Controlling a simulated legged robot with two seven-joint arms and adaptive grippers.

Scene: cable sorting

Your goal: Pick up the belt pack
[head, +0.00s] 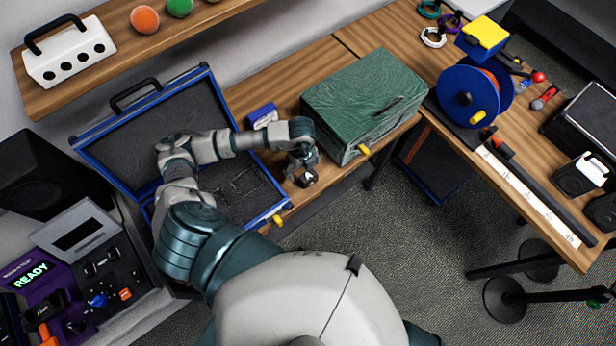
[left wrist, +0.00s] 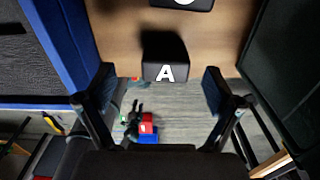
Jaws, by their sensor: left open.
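My left gripper (head: 303,168) hangs over the bench strip between the blue-edged case and the green box. In the left wrist view the left gripper (left wrist: 158,88) is open, with its two fingers wide apart and nothing held. A small black block marked with a white A (left wrist: 166,55) stands on the wood ahead of the fingers, centred between them and apart from both. It looks like the belt pack, though I cannot be sure. Part of another black item with a white mark (left wrist: 182,4) shows at the top edge. My right gripper is in neither view.
The open blue-edged case (head: 150,125) lies left of the gripper, and the textured green box (head: 350,100) stands close on the right. A small blue box (head: 262,115) is behind. A blue cable reel (head: 470,92) stands on the right table. The floor in front is open.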

